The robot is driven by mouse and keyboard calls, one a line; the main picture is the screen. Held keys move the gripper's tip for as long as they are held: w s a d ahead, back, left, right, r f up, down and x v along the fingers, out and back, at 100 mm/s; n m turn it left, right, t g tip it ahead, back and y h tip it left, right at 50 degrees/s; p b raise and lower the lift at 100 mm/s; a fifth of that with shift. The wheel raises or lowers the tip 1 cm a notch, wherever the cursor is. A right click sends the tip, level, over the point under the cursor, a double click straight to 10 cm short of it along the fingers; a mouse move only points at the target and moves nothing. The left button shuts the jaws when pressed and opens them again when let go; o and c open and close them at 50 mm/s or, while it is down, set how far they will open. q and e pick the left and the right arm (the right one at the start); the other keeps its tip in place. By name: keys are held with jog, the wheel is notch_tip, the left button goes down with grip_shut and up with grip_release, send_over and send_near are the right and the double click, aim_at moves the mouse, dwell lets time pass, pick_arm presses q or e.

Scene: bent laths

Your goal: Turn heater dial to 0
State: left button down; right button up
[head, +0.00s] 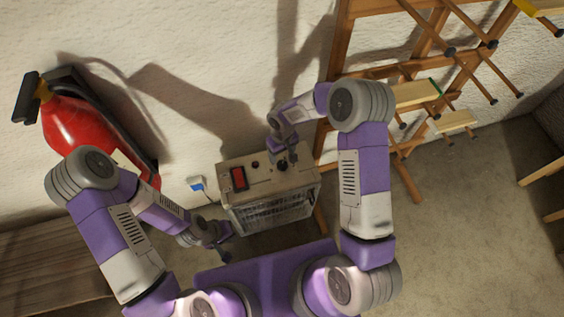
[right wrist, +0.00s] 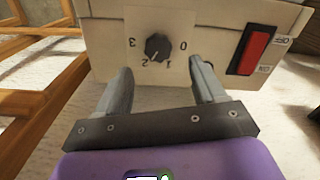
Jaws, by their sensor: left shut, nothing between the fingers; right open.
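The heater (head: 268,186) is a beige box with a grille, standing against the wall. Its black dial (right wrist: 158,46) has the marks 0 to 3 around it, upside down in the right wrist view; its pointer seems to be near 2. The dial also shows on the heater's top panel in the head view (head: 282,166). My right gripper (right wrist: 161,68) is open, its fingers short of the dial and to either side of it, not touching it. My left gripper (head: 227,254) is shut and empty, low to the left of the heater.
A red rocker switch (right wrist: 255,50) sits beside the dial. A red fire extinguisher (head: 78,125) hangs on the wall at left. A white socket with a blue plug (head: 198,184) is left of the heater. A wooden rack (head: 335,95) stands close on the right.

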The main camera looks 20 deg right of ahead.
aim_at(282, 164)
jog(key=shift+w+d+f, duration=0.1)
jog(key=shift+w+f, duration=0.05)
jog(key=shift+f, duration=0.15)
notch_tip(282, 164, down, 7)
jog(key=shift+r+b, duration=0.15)
jog(key=shift+b, duration=0.9)
jog(key=shift+c, duration=0.4)
jog(key=c, duration=1)
